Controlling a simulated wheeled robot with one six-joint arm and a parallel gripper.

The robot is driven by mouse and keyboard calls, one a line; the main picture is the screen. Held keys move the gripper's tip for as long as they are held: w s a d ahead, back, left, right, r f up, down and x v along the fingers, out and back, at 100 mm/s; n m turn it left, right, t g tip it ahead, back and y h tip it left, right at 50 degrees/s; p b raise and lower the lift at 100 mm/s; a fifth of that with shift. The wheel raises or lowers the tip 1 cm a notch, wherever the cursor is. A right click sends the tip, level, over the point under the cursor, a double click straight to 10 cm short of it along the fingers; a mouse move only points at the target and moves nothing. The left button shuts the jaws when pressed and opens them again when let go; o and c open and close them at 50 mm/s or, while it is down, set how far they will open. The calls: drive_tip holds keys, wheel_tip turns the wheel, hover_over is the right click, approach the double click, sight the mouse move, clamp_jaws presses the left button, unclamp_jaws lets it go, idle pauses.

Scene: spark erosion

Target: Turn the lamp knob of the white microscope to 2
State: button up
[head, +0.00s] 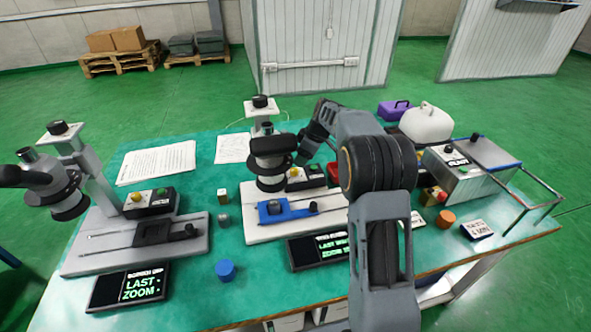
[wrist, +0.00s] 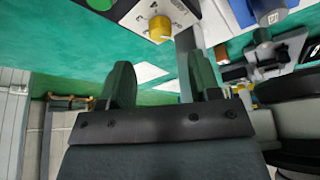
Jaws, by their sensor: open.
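The white microscope (head: 262,228) stands mid-table, with a white base and a black head. Its black lamp box (head: 308,182) sits at the back right of the base and carries a yellow knob (head: 294,172) and a green button (head: 315,169). In the wrist view the yellow knob (wrist: 160,28) sits on a white dial plate with marks too small to read surely; the green button (wrist: 70,18) is left of it. My gripper (head: 300,155) is open and empty just above the lamp box. In the wrist view the fingers (wrist: 162,75) are apart, and the knob shows beyond them, not between them.
A grey microscope (head: 150,235) with a similar lamp box (head: 150,202) stands at left. A blue slide holder (head: 288,210) lies on the white base. A label display (head: 318,250) and a blue cap (head: 226,270) lie in front. A metal box (head: 465,185) stands at right.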

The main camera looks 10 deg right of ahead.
sight(295, 170)
drive_tip(key=shift+x, duration=3.5)
drive_tip(key=shift+a, duration=0.1)
drive_tip(key=shift+c, duration=0.2)
drive_tip(key=c, duration=0.9)
